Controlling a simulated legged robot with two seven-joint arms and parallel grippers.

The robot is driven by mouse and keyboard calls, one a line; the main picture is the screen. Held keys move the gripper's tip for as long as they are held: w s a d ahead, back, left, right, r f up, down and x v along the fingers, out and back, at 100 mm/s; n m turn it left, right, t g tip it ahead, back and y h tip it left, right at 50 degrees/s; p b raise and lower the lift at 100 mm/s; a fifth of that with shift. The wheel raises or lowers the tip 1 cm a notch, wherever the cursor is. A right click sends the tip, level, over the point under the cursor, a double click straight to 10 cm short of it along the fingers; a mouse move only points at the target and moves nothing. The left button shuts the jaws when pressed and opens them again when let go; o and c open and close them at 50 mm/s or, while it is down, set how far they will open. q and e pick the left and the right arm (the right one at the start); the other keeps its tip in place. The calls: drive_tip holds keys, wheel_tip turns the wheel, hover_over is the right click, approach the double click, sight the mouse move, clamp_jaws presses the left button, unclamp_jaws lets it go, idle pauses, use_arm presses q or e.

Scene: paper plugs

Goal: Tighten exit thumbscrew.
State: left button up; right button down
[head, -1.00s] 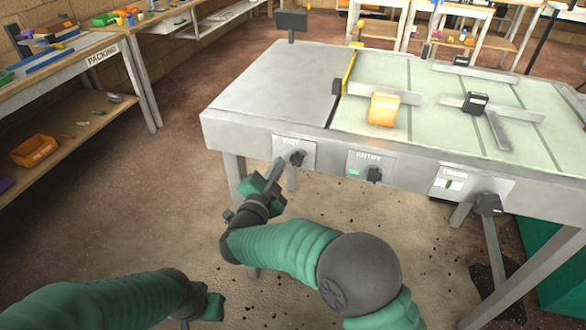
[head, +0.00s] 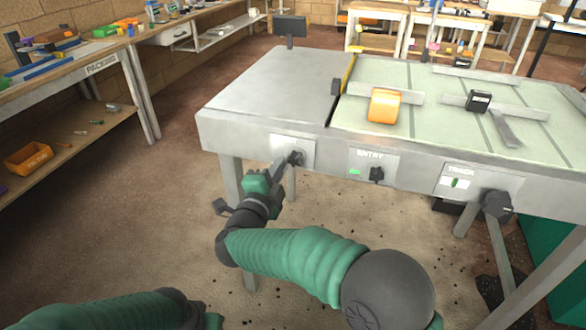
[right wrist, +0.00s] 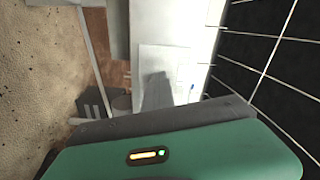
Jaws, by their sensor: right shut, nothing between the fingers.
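The exit thumbscrew (head: 295,158) is a dark knob on a pale plate on the front face of the grey table (head: 225,128). My right gripper (head: 282,168) is shut and empty, with its tips at or very close to the left side of the knob; I cannot tell if they touch. In the right wrist view, the green gripper body fills the bottom, and a grey shape (right wrist: 156,92) shows before the pale plate (right wrist: 165,60). Only a sliver of my left gripper (head: 212,321) shows at the bottom edge, and its jaws are out of sight.
An orange block (head: 384,105) stands on the table top. A packing bench (head: 85,72) is at the left, with open floor between.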

drive_tip(key=shift+d+m+b, duration=0.2)
drive_tip(key=shift+m+b, duration=0.3)
drive_tip(key=c, duration=1)
unclamp_jaws()
drive_tip(key=shift+d, duration=0.1)
drive_tip(key=shift+c, duration=0.2)
drive_tip(key=shift+a, duration=0.25)
drive_tip(key=shift+s, duration=0.1)
drive_tip(key=v, duration=0.4)
